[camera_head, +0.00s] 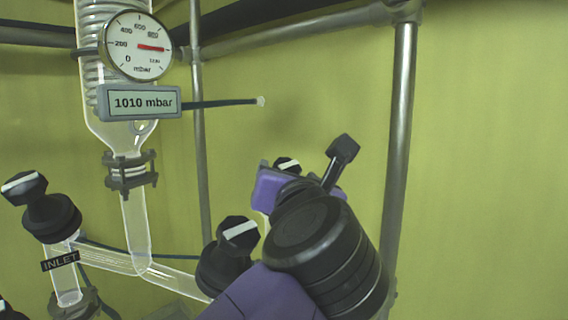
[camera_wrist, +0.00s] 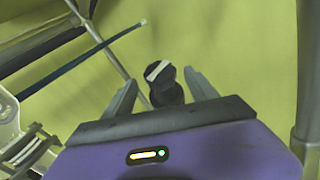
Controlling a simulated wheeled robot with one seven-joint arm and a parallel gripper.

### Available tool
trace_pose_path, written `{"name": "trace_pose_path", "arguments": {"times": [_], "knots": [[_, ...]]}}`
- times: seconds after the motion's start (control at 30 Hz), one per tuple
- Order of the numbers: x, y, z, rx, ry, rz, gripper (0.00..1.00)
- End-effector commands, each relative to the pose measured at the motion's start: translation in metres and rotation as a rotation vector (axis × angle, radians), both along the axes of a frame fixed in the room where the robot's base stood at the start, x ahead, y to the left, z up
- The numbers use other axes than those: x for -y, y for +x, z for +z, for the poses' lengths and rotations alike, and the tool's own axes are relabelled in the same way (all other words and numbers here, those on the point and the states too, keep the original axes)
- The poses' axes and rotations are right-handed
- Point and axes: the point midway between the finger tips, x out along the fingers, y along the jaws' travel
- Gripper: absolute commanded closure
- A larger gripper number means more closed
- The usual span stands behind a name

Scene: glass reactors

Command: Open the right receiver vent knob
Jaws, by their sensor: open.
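A black knob with a white stripe (camera_wrist: 159,71) stands between the two fingers of my open gripper (camera_wrist: 162,78) in the wrist view. Gaps show on both sides, and I cannot tell how far ahead of the fingertips it is. In the head view a black knob top with a white stripe (camera_head: 287,164) shows just behind my purple gripper; it seems to be the same knob. Its lower part and any label are hidden there. My wrist covers much of that area.
Another striped black knob (camera_head: 238,234) stands close left of my arm. A third (camera_head: 24,184) is at the far left above the INLET label (camera_head: 60,261). A pressure gauge (camera_head: 138,46) and 1010 mbar display (camera_head: 140,103) hang upper left. A metal post (camera_head: 399,150) rises at right.

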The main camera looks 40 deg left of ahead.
Motion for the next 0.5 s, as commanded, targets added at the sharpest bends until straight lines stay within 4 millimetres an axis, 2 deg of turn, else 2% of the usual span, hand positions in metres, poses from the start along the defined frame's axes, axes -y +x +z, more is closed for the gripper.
{"name": "trace_pose_path", "arguments": {"times": [0.3, 0.5], "knots": [[-0.031, 0.035, 0.002, 0.000, -0.003, 0.000, 0.33], [-0.040, 0.045, 0.000, 0.000, -0.003, -0.002, 0.33]]}}
